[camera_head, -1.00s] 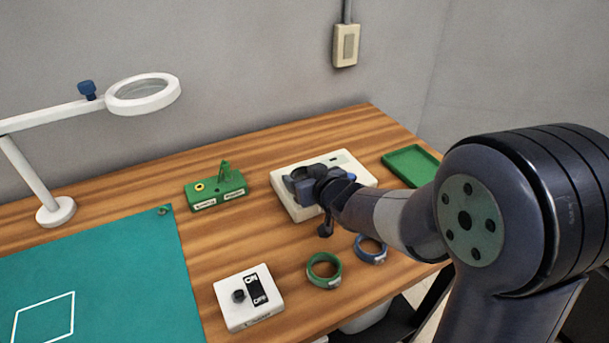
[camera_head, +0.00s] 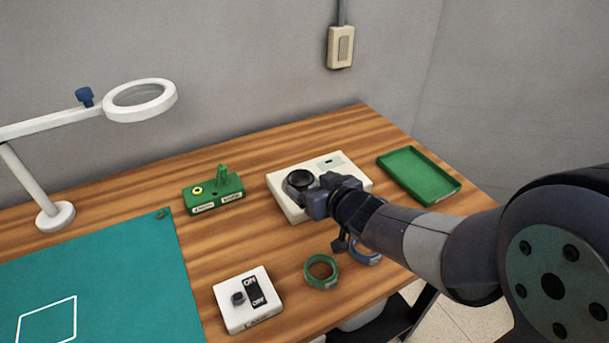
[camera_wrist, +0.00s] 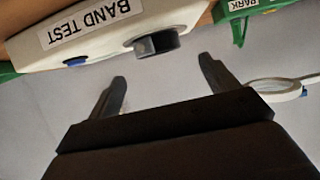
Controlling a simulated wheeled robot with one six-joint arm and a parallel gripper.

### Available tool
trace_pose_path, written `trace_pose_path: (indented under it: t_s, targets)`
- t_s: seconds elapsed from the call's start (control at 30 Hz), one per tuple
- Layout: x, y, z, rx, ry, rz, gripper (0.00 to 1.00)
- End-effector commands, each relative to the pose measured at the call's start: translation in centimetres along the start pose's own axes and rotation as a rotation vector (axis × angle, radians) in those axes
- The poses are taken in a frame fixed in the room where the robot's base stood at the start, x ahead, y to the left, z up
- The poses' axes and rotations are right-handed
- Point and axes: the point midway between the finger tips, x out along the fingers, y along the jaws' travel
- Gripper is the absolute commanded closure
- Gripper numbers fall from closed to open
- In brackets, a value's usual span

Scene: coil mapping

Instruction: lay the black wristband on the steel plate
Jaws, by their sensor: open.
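The black wristband (camera_head: 300,179) lies as a ring on top of the white band tester (camera_head: 347,183), toward its left side. In the wrist view, the wristband (camera_wrist: 157,43) shows as a dark band on the tester, which is labelled BAND TEST (camera_wrist: 95,20). The steel plate under it is covered, and I cannot make out its edge clearly. My gripper (camera_head: 312,192) is just right of the wristband in the head view. In the wrist view, my gripper (camera_wrist: 162,70) has its fingers wide apart with nothing between them, and the wristband is beyond the tips.
A green wristband (camera_head: 321,271) and a partly hidden blue one (camera_head: 367,253) lie near the front edge. A white ON/OFF box (camera_head: 247,302), a green block (camera_head: 213,194), an empty green tray (camera_head: 420,174), a teal mat (camera_head: 90,285) and a magnifier lamp (camera_head: 141,100) surround the tester.

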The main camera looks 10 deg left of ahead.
Motion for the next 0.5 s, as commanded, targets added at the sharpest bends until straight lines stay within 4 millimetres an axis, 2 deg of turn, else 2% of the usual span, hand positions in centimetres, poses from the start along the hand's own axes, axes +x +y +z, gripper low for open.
trace_pose_path:
  t_s: [0.03,0.2,0.5]
  targets:
    - [-1.2,0.1,-0.4,0.000,0.002,0.002,0.18]
    - [-3.6,0.1,-0.3,-0.001,0.001,0.002,0.18]
    - [-5.1,0.0,0.0,0.000,0.000,0.000,0.18]
